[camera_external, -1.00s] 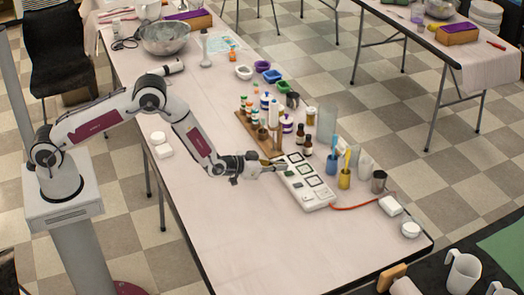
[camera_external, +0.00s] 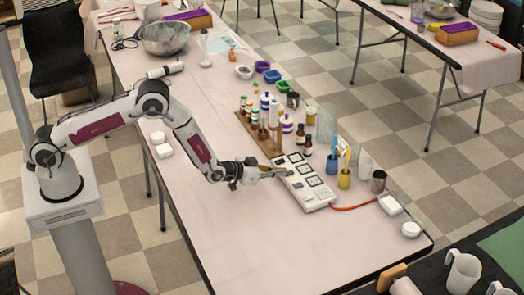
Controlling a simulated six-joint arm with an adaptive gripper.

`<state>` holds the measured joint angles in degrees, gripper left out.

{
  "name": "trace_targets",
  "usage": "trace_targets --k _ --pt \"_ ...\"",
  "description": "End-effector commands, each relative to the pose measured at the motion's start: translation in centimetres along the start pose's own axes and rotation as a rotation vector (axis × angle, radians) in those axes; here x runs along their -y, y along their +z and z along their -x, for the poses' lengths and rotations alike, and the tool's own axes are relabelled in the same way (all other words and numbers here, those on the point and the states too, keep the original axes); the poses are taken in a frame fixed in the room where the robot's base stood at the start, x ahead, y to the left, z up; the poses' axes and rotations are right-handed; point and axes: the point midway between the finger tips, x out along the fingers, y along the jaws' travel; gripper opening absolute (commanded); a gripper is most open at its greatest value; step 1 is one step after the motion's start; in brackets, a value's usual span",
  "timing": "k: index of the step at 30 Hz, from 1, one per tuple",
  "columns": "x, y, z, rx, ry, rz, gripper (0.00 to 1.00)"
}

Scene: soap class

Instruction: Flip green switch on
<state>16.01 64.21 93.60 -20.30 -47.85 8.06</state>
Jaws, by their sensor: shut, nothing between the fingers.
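A white switch panel (camera_external: 318,201) lies on the table, with several dark-framed square switches along its top and a red-orange cord at its near end. A dark greenish square (camera_external: 303,169) sits among them; at this size I cannot tell which switch is green or its position. My gripper (camera_external: 284,172) is shut and empty. Its tip is at the panel's left edge, over or touching its far part; I cannot tell which. The gripper hides some of the panel's far left end.
A wooden rack (camera_external: 262,137) with small bottles stands just behind the panel. A blue cup (camera_external: 331,162), a yellow cup (camera_external: 344,178) and a metal cup (camera_external: 378,181) stand to its right. The table left of and in front of the panel is clear.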

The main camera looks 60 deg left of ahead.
Motion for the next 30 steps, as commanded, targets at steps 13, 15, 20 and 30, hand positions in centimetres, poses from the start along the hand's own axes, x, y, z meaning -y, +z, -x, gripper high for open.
trace_targets --k 13,15,20,30 --pt "0.0 -0.8 0.3 0.0 0.0 0.0 0.0" --pt "0.0 -1.0 0.4 0.0 0.0 0.0 0.0" --pt "0.0 -1.4 0.6 0.0 0.0 0.0 0.0" --pt "0.0 -1.5 0.6 0.0 0.0 0.0 0.0"
